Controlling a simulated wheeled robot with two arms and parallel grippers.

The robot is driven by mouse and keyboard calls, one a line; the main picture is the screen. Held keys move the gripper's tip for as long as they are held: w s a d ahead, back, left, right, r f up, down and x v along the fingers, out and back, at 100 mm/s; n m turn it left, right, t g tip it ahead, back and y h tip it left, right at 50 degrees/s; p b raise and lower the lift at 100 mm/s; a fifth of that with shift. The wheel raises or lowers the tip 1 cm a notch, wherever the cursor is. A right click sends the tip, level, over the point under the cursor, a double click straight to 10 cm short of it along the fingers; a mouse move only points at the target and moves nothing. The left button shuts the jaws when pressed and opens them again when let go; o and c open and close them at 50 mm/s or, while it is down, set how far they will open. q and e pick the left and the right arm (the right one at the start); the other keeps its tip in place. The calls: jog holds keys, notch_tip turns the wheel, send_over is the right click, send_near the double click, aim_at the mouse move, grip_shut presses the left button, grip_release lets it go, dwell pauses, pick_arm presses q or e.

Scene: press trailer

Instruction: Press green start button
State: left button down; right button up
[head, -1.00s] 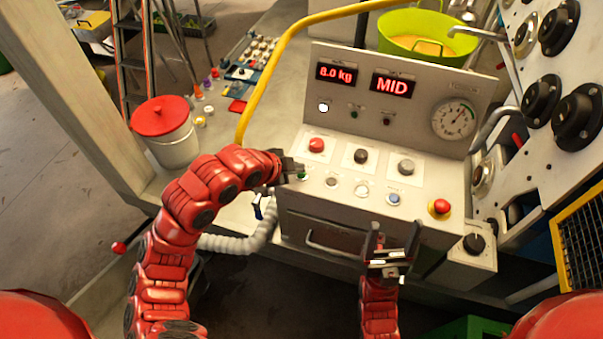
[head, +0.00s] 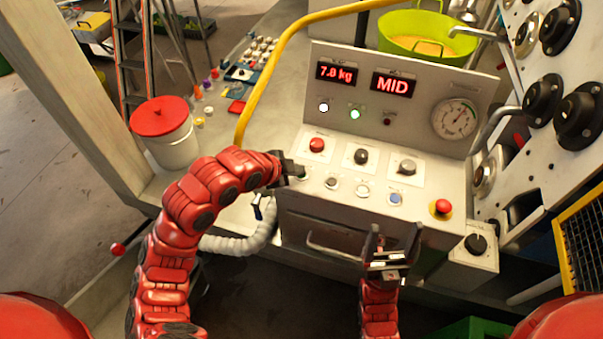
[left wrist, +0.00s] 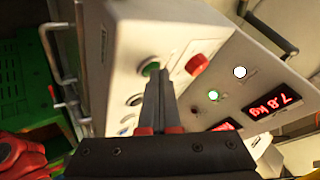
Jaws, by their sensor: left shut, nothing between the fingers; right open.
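The green start button (left wrist: 151,68) shows in the left wrist view on the white control panel, partly hidden behind my left fingertips. My left gripper (head: 301,172) is shut and empty, with its tips at the button; they appear to touch it. In the head view the tips cover most of the button. The green lamp (head: 355,114) on the upright panel is lit; it also shows in the left wrist view (left wrist: 214,95). The displays read 7.8 kg (head: 337,73) and MID (head: 393,84). My right gripper (head: 388,240) is open and empty in front of the panel.
A handle (head: 333,250) juts out below. A yellow rail (head: 270,62) rises behind my left arm. A lidded white bucket (head: 164,132) stands left.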

aim_at(298, 177)
pick_arm(q)
jog(key=shift+r, duration=0.75)
notch_tip(298, 177, up, 5)
jog(key=shift+p, duration=1.05)
